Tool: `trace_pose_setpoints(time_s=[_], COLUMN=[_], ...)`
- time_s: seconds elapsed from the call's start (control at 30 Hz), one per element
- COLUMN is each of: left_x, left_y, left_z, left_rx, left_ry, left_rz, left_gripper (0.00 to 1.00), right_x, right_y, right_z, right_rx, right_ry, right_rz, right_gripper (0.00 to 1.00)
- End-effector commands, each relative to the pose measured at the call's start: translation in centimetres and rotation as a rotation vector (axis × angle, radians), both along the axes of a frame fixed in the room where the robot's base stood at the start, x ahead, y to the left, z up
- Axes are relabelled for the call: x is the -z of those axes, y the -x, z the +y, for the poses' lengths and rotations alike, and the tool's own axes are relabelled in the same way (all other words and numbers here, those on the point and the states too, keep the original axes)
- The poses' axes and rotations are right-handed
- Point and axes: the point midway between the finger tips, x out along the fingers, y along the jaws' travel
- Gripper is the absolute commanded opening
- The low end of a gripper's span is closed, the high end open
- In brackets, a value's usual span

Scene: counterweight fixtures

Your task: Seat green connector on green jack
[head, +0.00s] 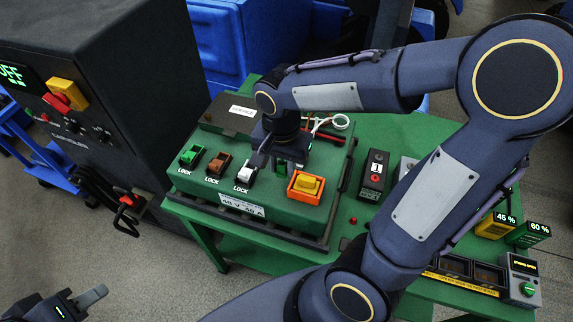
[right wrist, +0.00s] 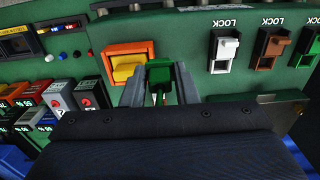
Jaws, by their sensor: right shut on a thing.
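The green connector (right wrist: 158,72) is between the two fingers of my right gripper (right wrist: 160,88) in the right wrist view. The fingers are shut on it, and wires run back from it. In the head view my right gripper (head: 283,160) is at the top of the green fixture box (head: 290,217), just behind the orange-framed yellow switch (head: 307,186). My left gripper (head: 84,300) is at the bottom left, partly cut off, away from the box.
Green (head: 191,155), brown (head: 218,165) and white (head: 245,175) LOCK levers stand left of my right gripper. Right of the box is a black block marked 1 (head: 374,172). A dark cabinet (head: 100,60) stands at the left. Floor is free in front of the table.

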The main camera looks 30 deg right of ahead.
Motion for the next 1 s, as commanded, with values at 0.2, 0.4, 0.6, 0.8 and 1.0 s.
trace_pose_setpoints(time_s=[0.2, 0.4, 0.6, 0.8, 1.0], left_x=[-0.1, -0.2, -0.4, -0.7, -1.0], left_y=[0.0, 0.0, 0.0, 0.0, 0.0], left_z=[0.0, 0.0, 0.0, 0.0, 0.0], left_rx=[0.000, 0.000, 0.000, 0.000, 0.000], left_ry=[0.000, 0.000, 0.000, 0.000, 0.000], left_rz=[0.000, 0.000, 0.000, 0.000, 0.000], left_gripper=[0.36, 0.36, 0.36, 0.36, 0.36], right_x=[0.0, 0.0, 0.0, 0.0, 0.0], right_y=[-1.9, -3.6, -5.3, -6.9, -8.6], right_z=[1.3, 2.4, 3.5, 4.6, 5.7], right_rx=[0.000, -0.001, -0.001, -0.001, -0.001], right_ry=[0.001, 0.001, 0.000, 0.000, 0.000], right_rz=[0.001, 0.001, 0.001, 0.001, 0.001], right_gripper=[0.18, 0.18, 0.18, 0.18, 0.18])
